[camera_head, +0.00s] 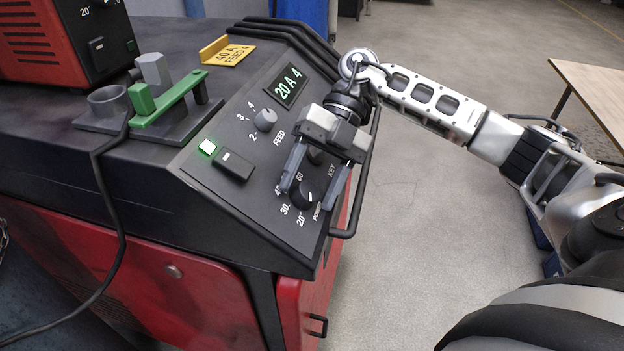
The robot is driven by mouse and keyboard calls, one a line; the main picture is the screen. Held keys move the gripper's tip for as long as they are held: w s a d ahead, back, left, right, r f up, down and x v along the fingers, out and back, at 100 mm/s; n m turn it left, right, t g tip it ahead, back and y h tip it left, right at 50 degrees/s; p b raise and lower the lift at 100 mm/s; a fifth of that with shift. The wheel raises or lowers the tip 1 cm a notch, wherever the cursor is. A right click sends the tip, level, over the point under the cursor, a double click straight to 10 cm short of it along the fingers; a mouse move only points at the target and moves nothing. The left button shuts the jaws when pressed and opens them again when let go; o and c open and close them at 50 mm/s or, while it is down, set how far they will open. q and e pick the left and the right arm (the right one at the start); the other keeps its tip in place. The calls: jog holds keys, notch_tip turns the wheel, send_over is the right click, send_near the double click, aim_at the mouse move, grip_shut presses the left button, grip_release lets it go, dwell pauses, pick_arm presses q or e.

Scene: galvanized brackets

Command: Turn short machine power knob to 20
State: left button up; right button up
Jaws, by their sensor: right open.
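The short red and black machine (150,255) has a sloped dark control panel at its right side. Its black power knob (309,199) sits low on the panel, with 20, 30, 40 and 60 printed around it. A white mark shows on the knob, but I cannot tell exactly which number it points at. The panel display (287,85) reads "20 A 4". My right gripper (313,194) is open, its two fingers on either side of the power knob. I cannot tell whether they touch it. My left gripper is not in view.
A grey feed knob (265,119), a lit green light (208,147) and a black rocker switch (234,165) are on the panel. A green clamp (170,98) and a yellow "40 A FEED 4" plate (227,51) are on top. A black handrail (368,170) runs along the panel's right edge.

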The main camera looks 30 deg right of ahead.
pick_arm(q)
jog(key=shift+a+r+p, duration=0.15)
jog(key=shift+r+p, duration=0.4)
jog(key=shift+p, duration=0.5)
pick_arm(e)
jog(key=v, duration=1.6)
jog(key=shift+s, duration=0.1)
